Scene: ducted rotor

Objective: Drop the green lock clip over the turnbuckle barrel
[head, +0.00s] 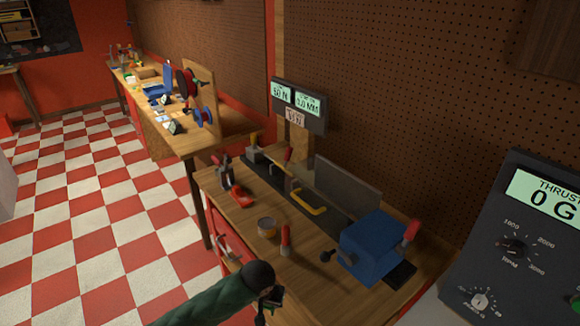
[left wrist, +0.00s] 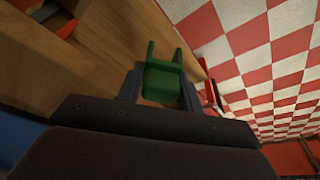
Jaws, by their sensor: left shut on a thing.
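My left gripper (head: 271,298) comes in from the bottom left over the front edge of the workbench (head: 215,188). In the left wrist view its two dark fingers are shut on the green lock clip (left wrist: 163,80). The clip is a small green U-shaped piece whose two prongs point away from the gripper. The clip cannot be made out in the head view. I cannot pick out the turnbuckle barrel with certainty; a dark rail with fittings (head: 335,222) runs along the back of the bench. My right gripper is in neither view.
A blue block-like vise (head: 370,247) stands at the bench's right end. A clear panel (head: 345,186) and twin display (head: 298,103) rise behind.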

